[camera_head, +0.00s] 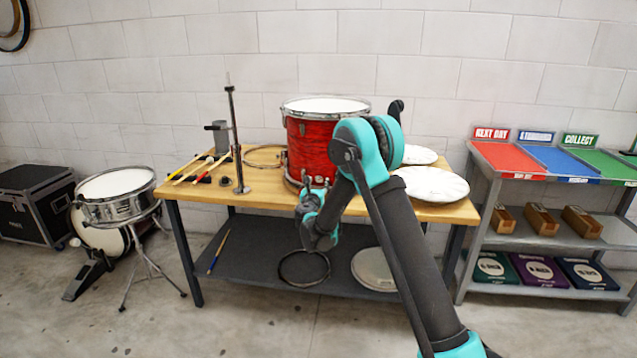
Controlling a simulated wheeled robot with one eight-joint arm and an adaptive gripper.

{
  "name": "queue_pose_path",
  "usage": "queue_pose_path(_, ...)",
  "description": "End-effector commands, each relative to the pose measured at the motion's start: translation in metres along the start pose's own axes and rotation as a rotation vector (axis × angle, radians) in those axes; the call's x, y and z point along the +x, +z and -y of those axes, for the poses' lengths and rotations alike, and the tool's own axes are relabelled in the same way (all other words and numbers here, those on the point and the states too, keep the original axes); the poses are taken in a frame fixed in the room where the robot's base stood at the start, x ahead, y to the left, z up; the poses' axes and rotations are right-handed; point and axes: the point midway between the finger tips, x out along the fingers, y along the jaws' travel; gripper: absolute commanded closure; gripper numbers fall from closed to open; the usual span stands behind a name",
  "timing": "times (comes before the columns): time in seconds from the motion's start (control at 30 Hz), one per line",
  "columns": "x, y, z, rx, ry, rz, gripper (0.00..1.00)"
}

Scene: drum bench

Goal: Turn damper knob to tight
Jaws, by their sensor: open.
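A red drum (309,143) with a white head and chrome hoops stands upright on the wooden workbench (262,188). No damper knob can be made out; the drum's right side is hidden behind my arm. Small metal fittings show low on the drum's front. My gripper (309,198) is small in view, in front of the bench's front edge and just below the drum's lower front. It is open, and nothing shows between its fingers. Whether it touches the drum cannot be told.
A snare drum (116,193) stands at left, a coloured sorting shelf (545,158) at right. The floor in front is clear.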

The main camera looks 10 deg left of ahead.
Motion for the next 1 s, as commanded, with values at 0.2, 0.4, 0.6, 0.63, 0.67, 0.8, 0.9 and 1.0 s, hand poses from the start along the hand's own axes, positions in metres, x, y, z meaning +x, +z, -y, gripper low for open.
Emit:
queue_pose_path(0.2, 0.017, 0.0, 0.0, 0.0, -0.001, 0.0, 0.52)
queue_pose_path(0.4, 0.018, 0.0, 0.0, 0.0, 0.0, 0.0, 0.52)
queue_pose_path(0.6, 0.018, 0.0, 0.0, 0.0, 0.0, 0.0, 0.64)
queue_pose_path(0.63, 0.018, 0.0, 0.0, 0.0, 0.0, 0.0, 0.68)
queue_pose_path(0.67, 0.018, 0.0, 0.0, 0.0, 0.0, 0.0, 0.72)
queue_pose_path(0.8, 0.018, 0.0, 0.0, 0.0, 0.0, 0.0, 0.89)
queue_pose_path(0.9, 0.018, 0.0, 0.0, 0.0, 0.0, 0.0, 1.0)
queue_pose_path(1.0, 0.018, 0.0, 0.0, 0.002, 0.0, 0.0, 1.0)
